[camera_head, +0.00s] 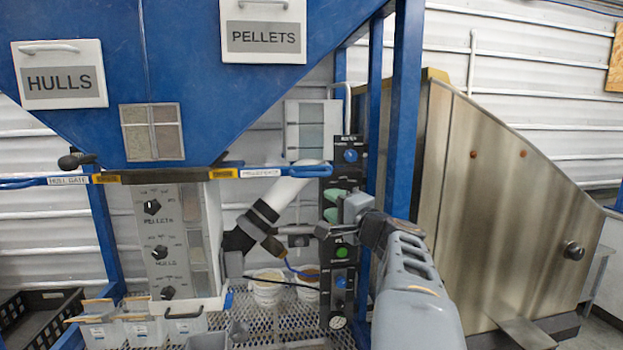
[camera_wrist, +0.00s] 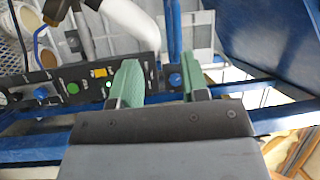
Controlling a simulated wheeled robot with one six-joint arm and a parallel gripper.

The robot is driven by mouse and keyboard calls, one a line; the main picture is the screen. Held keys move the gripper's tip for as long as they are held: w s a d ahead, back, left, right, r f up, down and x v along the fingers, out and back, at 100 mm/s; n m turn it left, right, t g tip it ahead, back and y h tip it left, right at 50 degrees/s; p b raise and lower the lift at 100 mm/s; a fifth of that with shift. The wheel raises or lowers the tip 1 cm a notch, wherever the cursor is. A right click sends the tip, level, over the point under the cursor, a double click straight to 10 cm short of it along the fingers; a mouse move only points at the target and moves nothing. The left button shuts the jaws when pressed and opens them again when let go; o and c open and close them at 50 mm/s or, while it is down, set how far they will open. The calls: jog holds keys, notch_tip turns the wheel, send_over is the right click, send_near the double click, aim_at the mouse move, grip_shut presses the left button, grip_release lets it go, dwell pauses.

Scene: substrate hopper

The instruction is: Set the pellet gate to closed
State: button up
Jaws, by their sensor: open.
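The pellet gate (camera_head: 262,172) is a flat slide at the bottom of the blue hopper, with a white label and a yellow tag to its left. Its blue handle (camera_head: 312,171) sticks out to the right, reaching the black control panel. My gripper (camera_head: 333,205) is open and empty, its green fingers in front of the panel, just below and right of the handle in the picture. Depth between them is hard to judge. In the wrist view the gripper (camera_wrist: 160,88) has a clear gap between its fingers; I cannot clearly pick out the gate handle there.
The hull gate (camera_head: 68,180) has its blue handle at the left. The control panel (camera_head: 342,253) with knobs and a green button stands behind my gripper. A blue post (camera_head: 403,110) and a steel bin (camera_head: 480,200) are close at right. A white pipe (camera_head: 290,186) runs below the handle.

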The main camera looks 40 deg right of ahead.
aim_at(313, 177)
jog(key=shift+m+t+h, duration=0.4)
jog(key=shift+m+h, duration=0.1)
jog(key=w+d+r+p, duration=0.1)
jog(key=w, duration=0.2)
jog(key=w+d+r+p, duration=0.1)
jog(key=w+p, duration=0.1)
jog(key=w, duration=0.2)
jog(key=w+r+p, duration=0.1)
jog(key=w, duration=0.3)
jog(key=shift+d+r, duration=0.4)
jog(key=shift+w+p, duration=0.45)
jog(key=shift+w, duration=0.4)
grip_shut()
